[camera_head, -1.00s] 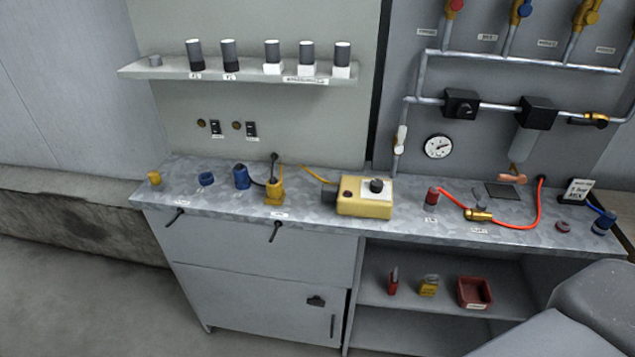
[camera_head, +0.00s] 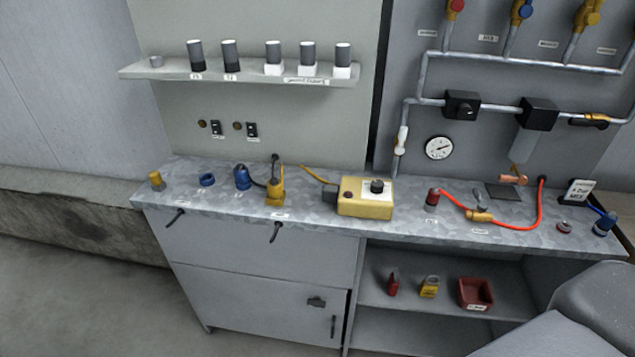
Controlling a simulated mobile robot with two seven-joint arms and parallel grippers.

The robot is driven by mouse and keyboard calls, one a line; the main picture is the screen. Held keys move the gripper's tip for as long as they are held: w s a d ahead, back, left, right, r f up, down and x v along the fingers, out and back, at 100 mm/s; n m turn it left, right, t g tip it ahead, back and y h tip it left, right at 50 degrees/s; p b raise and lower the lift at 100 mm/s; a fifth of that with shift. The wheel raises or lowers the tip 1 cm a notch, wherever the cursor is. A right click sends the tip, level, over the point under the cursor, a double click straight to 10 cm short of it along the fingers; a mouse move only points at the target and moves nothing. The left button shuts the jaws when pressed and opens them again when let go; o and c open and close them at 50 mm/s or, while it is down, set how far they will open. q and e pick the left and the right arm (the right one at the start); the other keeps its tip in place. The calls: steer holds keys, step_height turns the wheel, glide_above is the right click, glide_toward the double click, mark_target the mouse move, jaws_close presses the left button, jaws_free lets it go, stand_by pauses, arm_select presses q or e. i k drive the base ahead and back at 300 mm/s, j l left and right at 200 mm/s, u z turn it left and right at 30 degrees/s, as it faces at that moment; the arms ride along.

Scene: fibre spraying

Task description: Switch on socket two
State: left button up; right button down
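Two small dark wall switches are on the grey back panel above the bench: a left switch (camera_head: 215,128) and a right switch (camera_head: 251,130), each with a round brass-coloured fitting to its left. Their labels and on or off positions are too small to read. Below them on the bench stand a blue connector (camera_head: 242,177) and a yellow connector (camera_head: 275,188) with a dark cable. A yellow box (camera_head: 364,197) with a black knob is to their right. No gripper shows; a grey part at the lower right looks like my own arm.
The metal-topped bench (camera_head: 330,222) runs across the view. A shelf (camera_head: 240,72) with several grey cylinders juts out above the switches. A red hose (camera_head: 520,227) loops on the right, below pipes and a gauge (camera_head: 438,147). The air before the switches is clear.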

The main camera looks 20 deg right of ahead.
mark_target(251, 128)
steer(key=i+j, duration=0.5)
steer(key=j, duration=0.15)
steer(key=i+j, duration=0.5)
steer(key=j, duration=0.15)
